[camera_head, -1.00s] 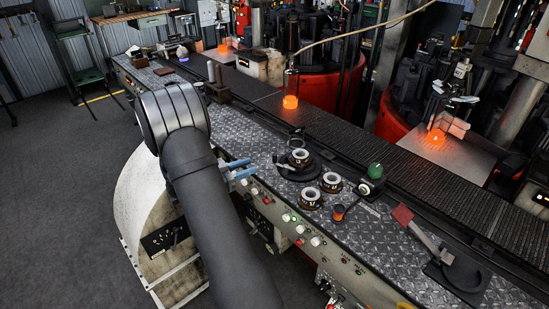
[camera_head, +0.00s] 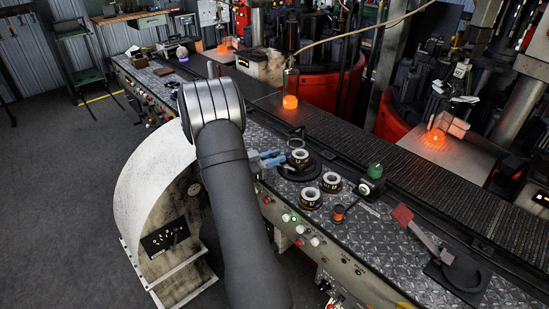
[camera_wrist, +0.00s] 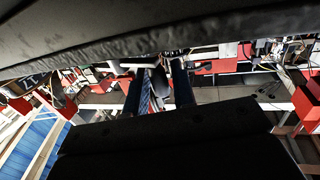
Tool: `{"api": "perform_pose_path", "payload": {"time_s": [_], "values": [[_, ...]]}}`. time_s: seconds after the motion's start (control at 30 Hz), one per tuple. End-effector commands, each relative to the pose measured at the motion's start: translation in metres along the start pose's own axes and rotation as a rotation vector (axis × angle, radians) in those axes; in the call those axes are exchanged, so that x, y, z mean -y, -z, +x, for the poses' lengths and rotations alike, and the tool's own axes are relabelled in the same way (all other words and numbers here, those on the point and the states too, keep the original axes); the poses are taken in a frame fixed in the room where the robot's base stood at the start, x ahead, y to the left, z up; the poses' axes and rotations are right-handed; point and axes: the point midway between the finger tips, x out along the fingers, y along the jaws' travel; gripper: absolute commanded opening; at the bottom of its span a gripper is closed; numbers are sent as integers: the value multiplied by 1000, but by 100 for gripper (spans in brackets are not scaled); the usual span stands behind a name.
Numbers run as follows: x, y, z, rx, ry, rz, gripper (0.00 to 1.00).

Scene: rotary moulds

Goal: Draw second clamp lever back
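A black round base (camera_head: 309,174) on the tread-plate bench top carries a pale ring-shaped mould (camera_head: 300,155). A small dark upright piece with a knob (camera_head: 298,131) stands just behind it; I cannot tell whether it is a clamp lever. Two more ring-shaped pieces (camera_head: 332,181) sit to the front right. My gripper (camera_head: 281,157) has blue fingers pointing right, close to the left side of the ring on the base. In the wrist view the fingers (camera_wrist: 159,85) stand apart with a dark grey part visible between them; contact cannot be told.
A green knob (camera_head: 374,171) and an orange-topped button (camera_head: 338,212) are right of the rings. A red-headed hammer-like tool (camera_head: 403,214) lies farther right. A dark conveyor (camera_head: 400,176) runs behind, with a glowing orange piece (camera_head: 290,102) on its far side.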

Motion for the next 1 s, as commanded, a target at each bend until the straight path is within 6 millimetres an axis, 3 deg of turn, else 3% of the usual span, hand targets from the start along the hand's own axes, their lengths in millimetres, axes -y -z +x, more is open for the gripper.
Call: {"api": "perform_pose_path", "payload": {"time_s": [0.03,0.1,0.8,0.83,0.9,1.0], "values": [[0,0,0,0,0,0,14],[0,0,0,0,0,0,0],[2,0,5,0,-125,1,0],[2,0,5,0,-125,1,19],[2,0,5,0,-125,1,33],[2,0,5,-1,-125,0,33]]}}
